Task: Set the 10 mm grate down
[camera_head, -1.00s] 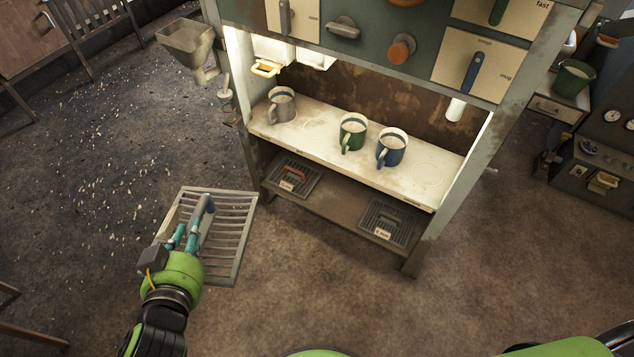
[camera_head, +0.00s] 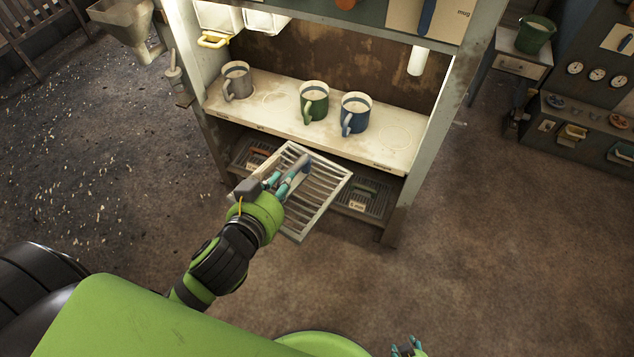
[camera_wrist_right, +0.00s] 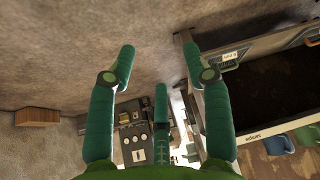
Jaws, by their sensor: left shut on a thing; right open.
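My left gripper (camera_head: 288,181) is shut on the grate (camera_head: 323,196), a pale metal frame with parallel bars. The grate is held tilted in front of the lower shelf (camera_head: 368,220) of the bench, between two darker grates, and covers part of them. The left dark grate (camera_head: 243,153) has an orange handle and is mostly hidden. The right dark grate (camera_head: 378,201) carries a label that seems to read 5 mm. My right gripper (camera_wrist_right: 158,65) is open and empty in the right wrist view; only its tips show at the head view's bottom edge.
Grey (camera_head: 236,80), green (camera_head: 314,101) and blue (camera_head: 356,114) mugs stand on the upper shelf (camera_head: 270,112). The bench's right leg (camera_head: 398,215) bounds the lower shelf. A hopper (camera_head: 122,22) hangs at left.

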